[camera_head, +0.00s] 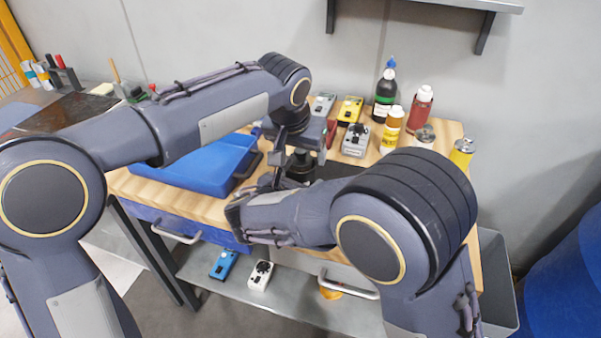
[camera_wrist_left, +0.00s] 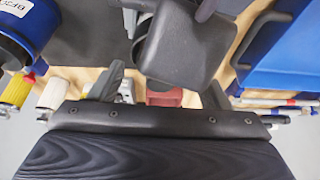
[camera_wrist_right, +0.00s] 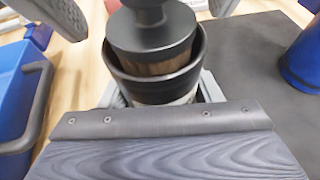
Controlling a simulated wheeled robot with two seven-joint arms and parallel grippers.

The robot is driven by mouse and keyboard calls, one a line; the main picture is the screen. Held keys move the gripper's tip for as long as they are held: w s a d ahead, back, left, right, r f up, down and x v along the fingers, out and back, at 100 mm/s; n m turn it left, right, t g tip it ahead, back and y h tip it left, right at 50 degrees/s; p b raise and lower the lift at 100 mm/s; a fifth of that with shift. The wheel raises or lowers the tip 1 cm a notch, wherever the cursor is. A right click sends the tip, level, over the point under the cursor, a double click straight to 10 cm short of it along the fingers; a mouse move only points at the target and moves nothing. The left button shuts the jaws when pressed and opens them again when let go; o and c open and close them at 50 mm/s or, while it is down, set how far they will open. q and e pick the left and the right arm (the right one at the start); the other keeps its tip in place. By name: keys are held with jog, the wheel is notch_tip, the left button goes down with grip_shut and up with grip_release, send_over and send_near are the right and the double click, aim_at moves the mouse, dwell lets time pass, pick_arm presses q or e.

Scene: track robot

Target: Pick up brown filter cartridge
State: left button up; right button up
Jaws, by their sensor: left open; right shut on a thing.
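In the right wrist view, the brown filter cartridge (camera_wrist_right: 155,65) shows as a brown band under a wide black cap (camera_wrist_right: 150,35). It sits inside the rim of a black canister (camera_wrist_right: 165,88) with a pale lower part. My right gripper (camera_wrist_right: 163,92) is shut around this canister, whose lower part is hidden. In the head view the black canister (camera_head: 299,166) stands partly hidden between my arms.
A blue tray (camera_head: 190,165) lies left on the wooden bench. Yellow and grey devices (camera_head: 356,140), bottles (camera_head: 385,95) and cans stand at the back right. A blue cylinder (camera_wrist_right: 304,55) stands on the dark mat (camera_wrist_right: 245,50). A wall shelf (camera_head: 440,4) is above.

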pick_arm(q)
jog(key=c, duration=1.5)
notch_tip(320, 180, up, 10)
jog(key=shift+r, duration=0.1)
pick_arm(e)
jog(key=o, duration=1.2)
jog(key=shift+c, duration=0.2)
